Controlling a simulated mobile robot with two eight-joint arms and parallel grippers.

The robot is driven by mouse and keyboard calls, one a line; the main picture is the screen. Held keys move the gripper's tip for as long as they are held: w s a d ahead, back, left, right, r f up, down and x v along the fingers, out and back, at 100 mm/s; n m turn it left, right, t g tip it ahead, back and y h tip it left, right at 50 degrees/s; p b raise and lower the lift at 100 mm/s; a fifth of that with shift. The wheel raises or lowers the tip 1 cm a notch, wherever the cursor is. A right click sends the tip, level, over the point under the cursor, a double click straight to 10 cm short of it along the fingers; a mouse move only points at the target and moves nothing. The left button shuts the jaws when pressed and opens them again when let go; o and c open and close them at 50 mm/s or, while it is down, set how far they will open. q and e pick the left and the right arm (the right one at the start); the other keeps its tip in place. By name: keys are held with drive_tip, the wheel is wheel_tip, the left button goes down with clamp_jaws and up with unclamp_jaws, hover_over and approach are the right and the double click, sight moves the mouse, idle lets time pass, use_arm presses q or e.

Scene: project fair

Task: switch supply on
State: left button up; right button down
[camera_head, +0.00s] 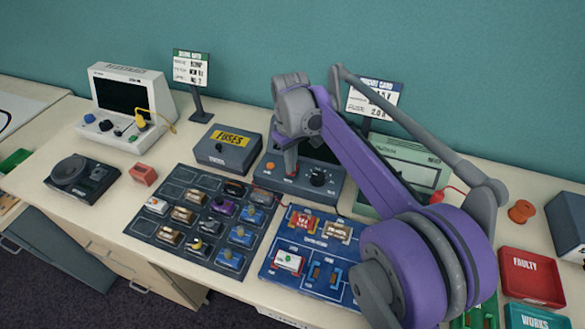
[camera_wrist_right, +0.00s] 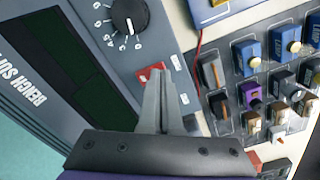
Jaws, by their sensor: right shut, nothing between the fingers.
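The grey bench supply (camera_head: 334,190) stands at the back of the table, partly hidden behind my right arm. In the wrist view its panel (camera_wrist_right: 112,58) shows a dark display, a round black knob (camera_wrist_right: 130,15) with a number scale, and a small red switch (camera_wrist_right: 146,75). My right gripper (camera_head: 290,173) reaches down to the supply's front, and its fingers (camera_wrist_right: 158,75) are shut and empty. The fingertips overlap the red switch in the wrist view. I cannot tell whether they touch it or which way it is set. My left gripper is not in view.
A component tray (camera_head: 170,247) and a blue circuit board (camera_head: 268,268) lie in front of the supply. A fuse box (camera_head: 226,160) stands to its left, a green-faced instrument (camera_head: 425,172) to its right. Red FAULTY bin (camera_head: 532,295) is at right.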

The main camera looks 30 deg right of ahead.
drive_tip(key=shift+f, duration=0.25)
drive_tip(key=shift+r, duration=0.1)
drive_tip(key=shift+r+p, duration=2.3)
drive_tip(key=shift+r, duration=1.2)
drive_tip(key=shift+f, duration=0.1)
